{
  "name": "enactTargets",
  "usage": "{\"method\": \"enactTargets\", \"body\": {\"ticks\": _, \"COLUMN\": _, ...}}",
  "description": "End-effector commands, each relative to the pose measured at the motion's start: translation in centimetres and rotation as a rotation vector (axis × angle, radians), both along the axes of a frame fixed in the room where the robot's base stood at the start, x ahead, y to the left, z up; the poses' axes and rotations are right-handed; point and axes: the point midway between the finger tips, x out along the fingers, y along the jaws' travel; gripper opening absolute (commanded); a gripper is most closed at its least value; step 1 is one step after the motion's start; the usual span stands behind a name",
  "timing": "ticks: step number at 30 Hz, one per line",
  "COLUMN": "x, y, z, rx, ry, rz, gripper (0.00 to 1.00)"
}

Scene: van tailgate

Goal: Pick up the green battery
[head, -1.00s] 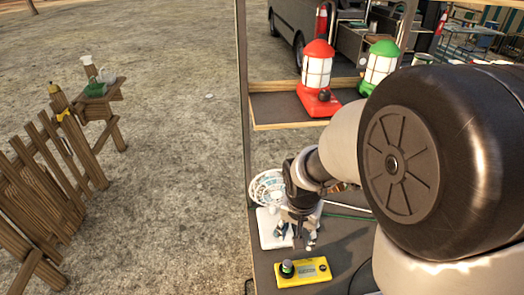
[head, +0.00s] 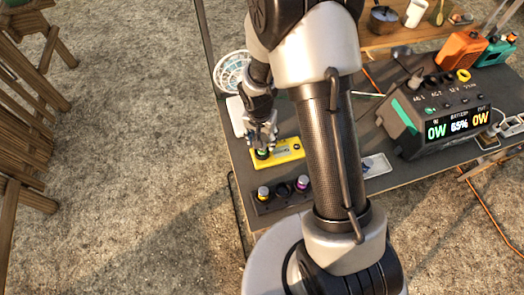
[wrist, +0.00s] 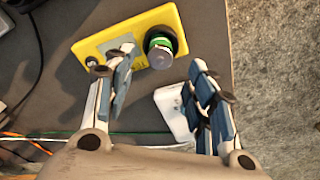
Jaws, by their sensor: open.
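The green battery (wrist: 160,46) is a short dark cylinder with a green band. It stands upright at one end of a yellow device (wrist: 120,35) with a grey panel. In the head view the battery (head: 262,153) is at the left end of the yellow device (head: 290,149), partly hidden by my gripper (head: 262,136). In the wrist view my gripper (wrist: 160,77) is open and empty. Its two fingers are apart, and the battery shows beyond them, roughly between the fingertips. I cannot tell how high the fingertips are above it.
A power station (head: 440,115) stands to the right. A white item (wrist: 174,112) lies near the right finger. The table's edge is close by.

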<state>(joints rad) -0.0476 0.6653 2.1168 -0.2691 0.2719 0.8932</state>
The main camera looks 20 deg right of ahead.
Motion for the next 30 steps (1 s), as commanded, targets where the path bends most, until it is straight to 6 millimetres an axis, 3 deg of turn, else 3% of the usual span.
{"method": "enactTargets", "body": {"ticks": 5, "x": 0.0, "y": -0.1, "z": -0.9, "rx": -0.001, "ry": 0.001, "rz": 0.001, "gripper": 0.50}}
{"method": "enactTargets", "body": {"ticks": 15, "x": 0.2, "y": -0.2, "z": -5.5, "rx": 0.000, "ry": 0.001, "rz": 0.001, "gripper": 0.50}}
{"method": "enactTargets", "body": {"ticks": 22, "x": 0.2, "y": -0.2, "z": -5.3, "rx": 0.001, "ry": 0.000, "rz": 0.001, "gripper": 0.50}}
{"method": "enactTargets", "body": {"ticks": 30, "x": 0.2, "y": -0.2, "z": -5.3, "rx": 0.001, "ry": 0.000, "rz": 0.001, "gripper": 0.32}}
